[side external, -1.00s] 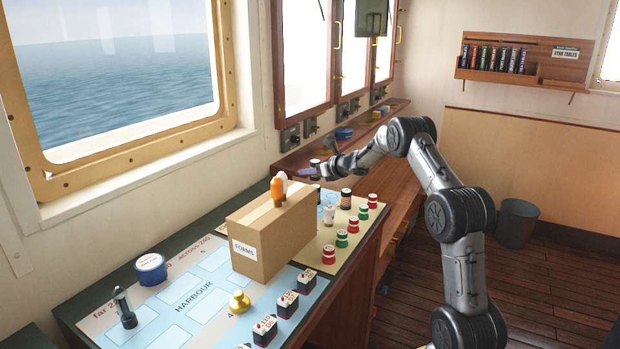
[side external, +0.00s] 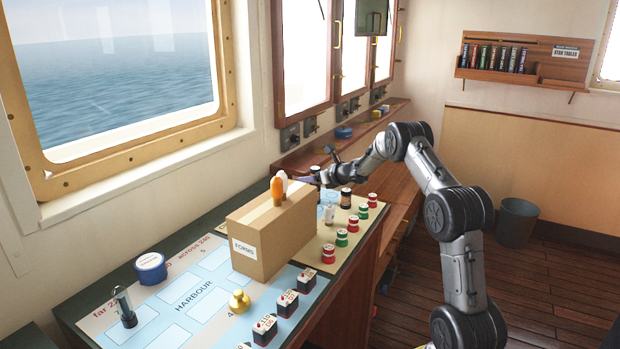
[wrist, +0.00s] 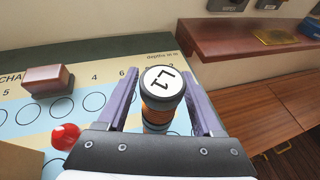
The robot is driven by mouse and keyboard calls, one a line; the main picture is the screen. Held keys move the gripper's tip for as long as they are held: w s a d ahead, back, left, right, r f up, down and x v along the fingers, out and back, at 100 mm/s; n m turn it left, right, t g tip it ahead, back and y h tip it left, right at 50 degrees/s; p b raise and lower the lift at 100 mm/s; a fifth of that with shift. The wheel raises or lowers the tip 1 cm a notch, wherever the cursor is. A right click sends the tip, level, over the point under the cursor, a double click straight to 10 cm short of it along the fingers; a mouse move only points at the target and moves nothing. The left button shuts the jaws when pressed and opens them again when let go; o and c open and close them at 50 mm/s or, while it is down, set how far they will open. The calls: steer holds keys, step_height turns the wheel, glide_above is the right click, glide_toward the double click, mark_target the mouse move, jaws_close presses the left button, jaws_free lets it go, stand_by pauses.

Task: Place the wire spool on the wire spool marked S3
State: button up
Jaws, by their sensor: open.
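A wire spool (wrist: 163,84) with a white top marked L1, a dark rim and copper-coloured windings stands upright between my fingers in the wrist view. My gripper (wrist: 160,76) is open, with one purple finger on each side of it; I cannot tell whether either finger touches. In the side view my gripper (side external: 308,181) is low over the far part of the chart desk, behind the box. A dark spool-like piece (side external: 346,199) stands to its right. No S3 mark is legible in any view.
A cardboard FORMS box (side external: 270,240) with orange and white pieces on top stands left of my gripper. Red and green pieces (side external: 353,224) line the desk's right edge. A wooden block (wrist: 47,80) and red knob (wrist: 65,136) lie left.

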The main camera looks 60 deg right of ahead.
steer(key=shift+r, duration=0.1)
steer(key=shift+r, duration=0.15)
steer(key=v, duration=1.1)
steer(key=s+a+r+m+g+h, duration=0.1)
steer(key=s+a+r+m, duration=0.1)
steer(key=a+r+m, duration=0.55)
steer(key=s+a+r+m+g+h, duration=0.1)
steer(key=s+a+r+m+g, duration=0.1)
steer(key=a+r+m, duration=0.55)
steer(key=s+a+f+m+g+y, duration=0.2)
steer(key=s+a+f+m+y, duration=0.1)
steer(key=s+a+m, duration=0.5)
steer(key=s+a+f+m+g+y, duration=0.2)
steer(key=s+a+f+m, duration=0.4)
steer(key=s+a, duration=0.9)
steer(key=a+m+y, duration=0.1)
steer(key=a+m, duration=0.1)
steer(key=m, duration=0.1)
steer(key=shift+a+f, duration=0.3)
